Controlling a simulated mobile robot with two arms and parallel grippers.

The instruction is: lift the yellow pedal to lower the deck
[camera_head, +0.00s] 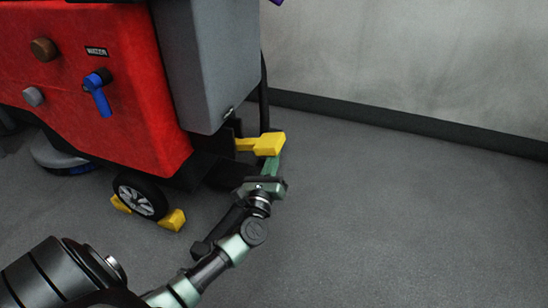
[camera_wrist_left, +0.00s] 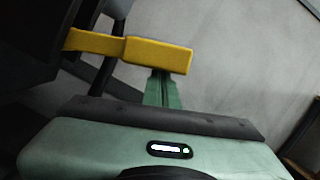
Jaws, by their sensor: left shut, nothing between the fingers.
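The yellow pedal (camera_head: 268,144) sticks out to the right from the lower rear of the red scrubber (camera_head: 95,90), below its grey tank (camera_head: 215,60). In the left wrist view the pedal (camera_wrist_left: 158,54) is a yellow bar with a thicker block at its end. My left gripper (camera_head: 271,164) is shut and empty, its green fingers pointing up at the underside of the pedal block. In the left wrist view the fingertips (camera_wrist_left: 162,75) reach the block's lower edge; I cannot tell whether they touch it. My right gripper is not in view.
A black wheel (camera_head: 140,197) with yellow chocks (camera_head: 173,220) stands left of my left arm. A blue lever (camera_head: 97,92) is on the red body. A grey wall with a dark skirting (camera_head: 400,122) runs behind. The floor to the right is clear.

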